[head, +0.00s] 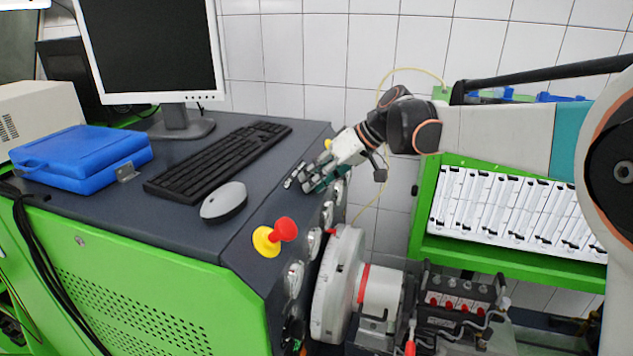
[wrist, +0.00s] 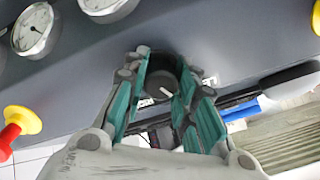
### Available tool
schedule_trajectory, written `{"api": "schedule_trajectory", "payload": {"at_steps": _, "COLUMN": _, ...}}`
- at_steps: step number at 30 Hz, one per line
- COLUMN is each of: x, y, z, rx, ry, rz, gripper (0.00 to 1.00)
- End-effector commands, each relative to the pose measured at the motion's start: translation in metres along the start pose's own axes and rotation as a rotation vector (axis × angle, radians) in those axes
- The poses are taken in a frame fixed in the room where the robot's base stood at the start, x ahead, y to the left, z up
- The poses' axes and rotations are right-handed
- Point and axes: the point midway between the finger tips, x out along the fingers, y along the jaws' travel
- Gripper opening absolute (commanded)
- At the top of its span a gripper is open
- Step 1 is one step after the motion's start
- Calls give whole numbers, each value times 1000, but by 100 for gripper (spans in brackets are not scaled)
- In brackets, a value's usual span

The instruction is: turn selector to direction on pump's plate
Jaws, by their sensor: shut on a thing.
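The selector is a round black knob (wrist: 158,88) with a white pointer line, set in the dark grey panel in the wrist view. The pointer line slants toward the lower right of that picture. A small white label (wrist: 209,82) shows just right of the knob, too small to read. My gripper (wrist: 165,72) has its teal-padded fingers on both sides of the knob, shut on it. In the head view my gripper (head: 308,180) is at the right edge of the bench top and hides the knob.
A red button on a yellow base (head: 275,236) stands nearer on the bench edge. Gauges (head: 294,279) line the sloped panel. A keyboard (head: 218,160), grey mouse (head: 224,202), blue case (head: 82,158) and monitor (head: 150,50) occupy the bench. A round pump body (head: 337,285) sits beside it.

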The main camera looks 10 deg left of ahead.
Motion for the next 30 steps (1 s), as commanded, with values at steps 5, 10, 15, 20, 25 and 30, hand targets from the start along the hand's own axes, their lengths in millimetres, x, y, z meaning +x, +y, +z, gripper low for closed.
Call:
{"api": "schedule_trajectory", "payload": {"at_steps": 5, "x": 1, "y": 0, "z": 1, "rx": -124, "ry": -3, "rz": 5, "gripper": 2}}
{"api": "schedule_trajectory", "payload": {"at_steps": 10, "x": 0, "y": 0, "z": 1, "rx": -212, "ry": -5, "rz": 8, "gripper": 2}}
{"api": "schedule_trajectory", "payload": {"at_steps": 15, "x": 0, "y": 0, "z": 1, "rx": -266, "ry": -6, "rz": 10, "gripper": 2}}
{"api": "schedule_trajectory", "payload": {"at_steps": 20, "x": 0, "y": 0, "z": 1, "rx": -288, "ry": -6, "rz": 11, "gripper": 2}}
{"api": "schedule_trajectory", "payload": {"at_steps": 25, "x": 0, "y": 0, "z": 1, "rx": -293, "ry": -7, "rz": 11, "gripper": 2}}
{"api": "schedule_trajectory", "payload": {"at_steps": 30, "x": 0, "y": 0, "z": 1, "rx": -292, "ry": -7, "rz": 11, "gripper": 2}}
